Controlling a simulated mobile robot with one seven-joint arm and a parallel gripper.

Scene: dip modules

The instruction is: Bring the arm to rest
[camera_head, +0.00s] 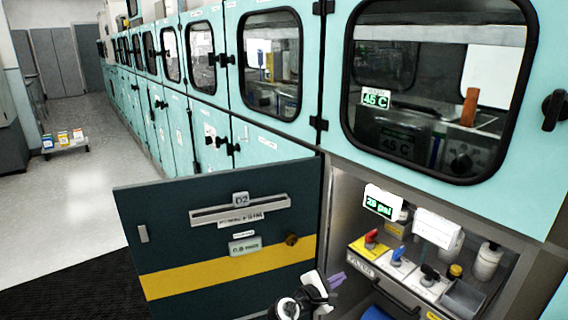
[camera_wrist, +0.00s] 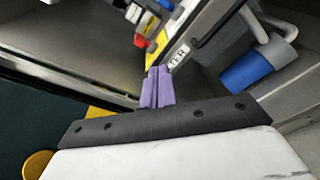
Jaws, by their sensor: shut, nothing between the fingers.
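My white wrist body fills the bottom of the wrist view. The fingertips point toward the cabinet's inside and appear apart from the things in it.
The dark cabinet door (camera_head: 215,225) with a yellow stripe stands open at left. Inside are a valve panel (camera_head: 359,257) with red, blue and dark handles, a green "28 psi" display (camera_head: 380,203) and a blue cylinder (camera_wrist: 245,72). Open floor (camera_head: 75,185) lies at left.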

